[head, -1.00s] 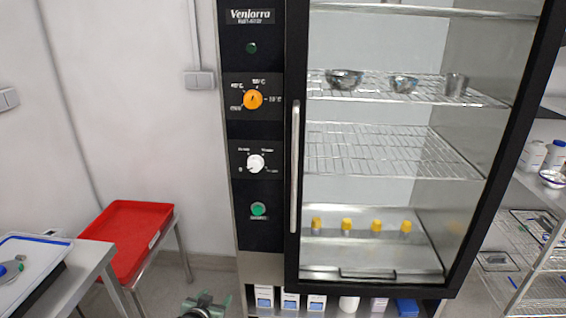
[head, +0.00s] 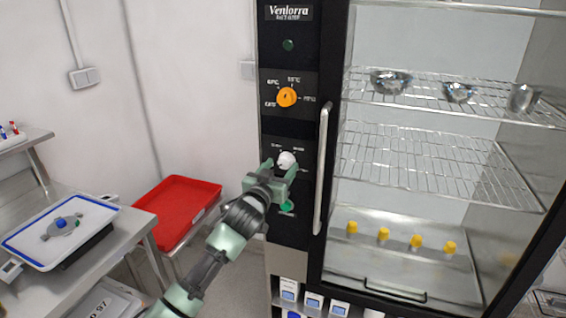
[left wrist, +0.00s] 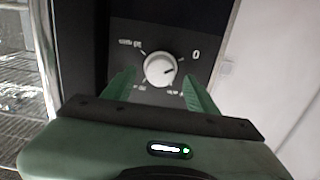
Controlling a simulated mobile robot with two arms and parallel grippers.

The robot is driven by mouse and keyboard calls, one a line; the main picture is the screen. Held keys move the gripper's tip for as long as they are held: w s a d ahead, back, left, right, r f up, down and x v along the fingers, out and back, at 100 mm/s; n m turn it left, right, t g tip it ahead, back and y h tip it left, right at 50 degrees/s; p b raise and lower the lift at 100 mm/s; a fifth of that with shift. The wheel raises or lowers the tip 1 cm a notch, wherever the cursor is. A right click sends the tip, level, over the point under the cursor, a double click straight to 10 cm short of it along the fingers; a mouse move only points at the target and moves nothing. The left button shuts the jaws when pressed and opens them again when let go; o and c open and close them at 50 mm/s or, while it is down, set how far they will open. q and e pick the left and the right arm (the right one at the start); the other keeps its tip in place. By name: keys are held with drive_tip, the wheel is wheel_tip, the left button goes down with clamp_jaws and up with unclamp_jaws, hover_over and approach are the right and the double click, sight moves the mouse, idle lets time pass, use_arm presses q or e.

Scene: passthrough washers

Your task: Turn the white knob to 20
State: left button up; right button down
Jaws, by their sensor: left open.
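The white knob (head: 286,160) sits on the black control panel, below an orange knob (head: 287,97). In the left wrist view the white knob (left wrist: 160,69) shows between my left gripper's green fingers, with a dark pointer line on its face and a "0" mark to its upper right; the other marks are too blurred to read. My left gripper (head: 281,169) is open in front of the knob, one finger on each side; I cannot tell whether they touch it. It also shows in the left wrist view (left wrist: 163,88). My right gripper is out of view.
A green button (head: 287,206) is just below the gripper. The cabinet's vertical door handle (head: 322,170) stands close to the right. A red tray (head: 180,213) and a table with a blue-rimmed white tray (head: 24,246) are at the left.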

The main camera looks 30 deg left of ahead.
use_arm(q)
drive_tip(key=shift+w+a, duration=0.1)
drive_tip(key=shift+w, duration=0.55)
drive_tip(key=shift+w+a, duration=0.1)
clamp_jaws()
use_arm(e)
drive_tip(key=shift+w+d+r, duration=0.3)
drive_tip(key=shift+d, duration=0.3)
